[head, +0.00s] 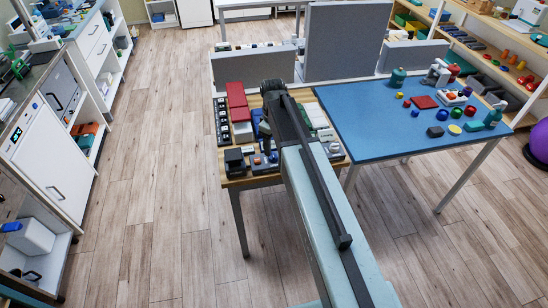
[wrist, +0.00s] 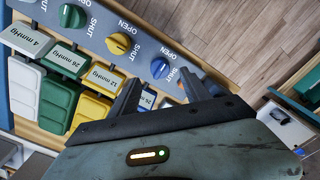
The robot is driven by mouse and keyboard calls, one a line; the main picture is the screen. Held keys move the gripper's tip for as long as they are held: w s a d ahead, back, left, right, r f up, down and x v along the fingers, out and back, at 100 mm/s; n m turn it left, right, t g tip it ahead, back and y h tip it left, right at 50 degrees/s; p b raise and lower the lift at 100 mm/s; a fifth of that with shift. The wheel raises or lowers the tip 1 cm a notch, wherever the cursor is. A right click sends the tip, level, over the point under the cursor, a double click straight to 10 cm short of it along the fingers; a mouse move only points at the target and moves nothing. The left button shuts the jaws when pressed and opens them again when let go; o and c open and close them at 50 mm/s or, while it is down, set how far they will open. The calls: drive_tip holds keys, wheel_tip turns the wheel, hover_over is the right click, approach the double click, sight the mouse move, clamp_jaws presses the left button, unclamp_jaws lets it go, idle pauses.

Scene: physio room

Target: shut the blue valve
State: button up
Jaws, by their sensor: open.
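The blue valve (wrist: 160,68) is a round blue knob on a grey panel in the wrist view, with OPEN and SHUT printed beside it. I cannot tell which word its handle points to. My gripper (wrist: 162,88) is open, its two dark fingers apart on either side of the area just below the blue knob. Nothing shows held between the fingers. I cannot tell whether they touch the panel. In the head view my gripper is over the wooden table (head: 262,182), and my arm hides the blue valve there.
A yellow knob (wrist: 119,43) and a green knob (wrist: 72,15) sit in line with the blue one. Below them are coloured blocks with mmHg labels. A blue-topped table (head: 385,128) with small objects stands to the right. The floor (head: 160,190) at left is clear.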

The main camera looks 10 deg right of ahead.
sight(273, 154)
wheel_tip(273, 154, down, 6)
drive_tip(key=b, duration=0.4)
drive_tip(key=shift+r, duration=0.35)
